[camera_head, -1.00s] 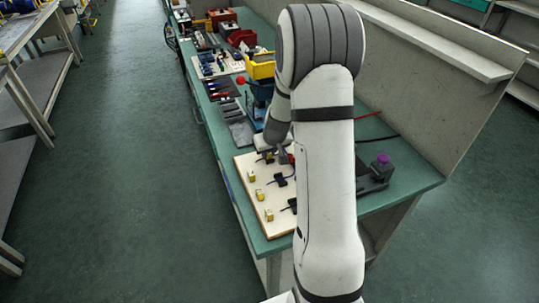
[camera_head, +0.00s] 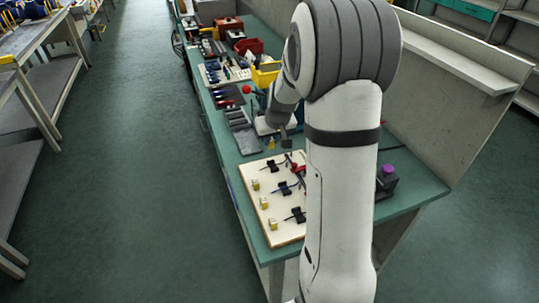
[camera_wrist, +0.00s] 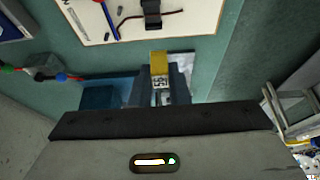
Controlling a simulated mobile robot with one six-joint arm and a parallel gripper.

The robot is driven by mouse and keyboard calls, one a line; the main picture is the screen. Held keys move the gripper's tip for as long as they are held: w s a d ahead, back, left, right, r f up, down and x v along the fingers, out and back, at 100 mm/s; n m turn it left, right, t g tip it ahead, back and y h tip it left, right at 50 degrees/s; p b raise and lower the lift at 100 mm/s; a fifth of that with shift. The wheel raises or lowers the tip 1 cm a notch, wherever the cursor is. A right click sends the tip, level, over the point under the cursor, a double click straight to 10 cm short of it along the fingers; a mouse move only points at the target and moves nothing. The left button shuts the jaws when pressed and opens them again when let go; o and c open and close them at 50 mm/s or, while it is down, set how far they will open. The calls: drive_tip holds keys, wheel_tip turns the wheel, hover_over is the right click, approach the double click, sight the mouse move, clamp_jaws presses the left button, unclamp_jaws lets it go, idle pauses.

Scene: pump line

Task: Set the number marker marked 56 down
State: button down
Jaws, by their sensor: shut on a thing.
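My gripper (camera_wrist: 160,88) is shut on the number marker (camera_wrist: 158,62), a small yellow block with a white face. Dark digits on that face look like 56, partly cut off by the fingers. In the head view the gripper (camera_head: 284,143) is just past the far edge of the pale board (camera_head: 241,174), and the marker (camera_head: 271,143) shows as a small yellow spot below it. The board also shows at the top of the wrist view (camera_wrist: 195,25). I cannot tell whether the marker touches the bench.
Several black clips (camera_head: 278,188) with cables and yellow markers (camera_head: 264,203) stand on the board. A purple-capped device (camera_head: 387,178) stands on the right. Green bench (camera_head: 225,150) shows bare along the left edge.

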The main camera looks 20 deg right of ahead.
drive_tip(key=a, duration=0.7)
hover_over(248, 170)
drive_tip(key=s, duration=0.2)
drive_tip(key=f, duration=0.5)
drive_tip(key=shift+w+f, duration=0.2)
drive_tip(key=shift+w, duration=0.05)
drive_tip(key=shift+f, duration=2.05)
drive_tip(key=shift+f, duration=0.25)
drive_tip(key=c, duration=1.4)
unclamp_jaws()
drive_tip(key=shift+r, duration=0.1)
